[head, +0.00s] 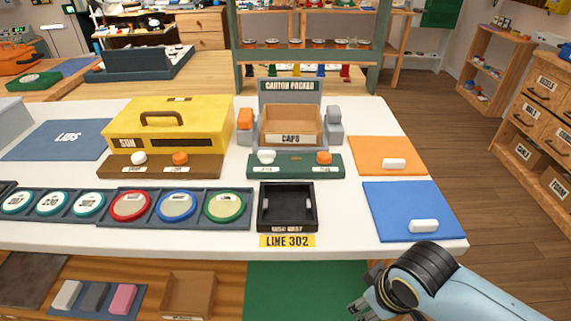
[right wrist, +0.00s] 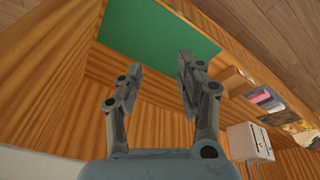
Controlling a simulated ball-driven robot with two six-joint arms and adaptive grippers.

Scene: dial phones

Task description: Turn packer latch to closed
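The carton packer (head: 289,88) stands at the back middle of the white table, with a grey back panel bearing its name. An open brown box labelled CAPS (head: 290,122) sits in it. An orange piece (head: 246,119) stands at the box's left and a grey piece (head: 334,121) at its right; I cannot tell which is the latch or how it is set. A green base with a white knob (head: 266,157) and an orange knob (head: 323,157) lies in front. My right gripper (head: 364,304) is below the table's front edge, open and empty in the right wrist view (right wrist: 158,72). My left gripper is out of view.
A yellow case (head: 170,125) stands left of the packer. A black tray (head: 286,224) lies in front of it. Orange (head: 375,150) and blue (head: 392,198) mats with white pieces lie right. Several round dials fill the front left. Floor (head: 470,160) is clear right of the table.

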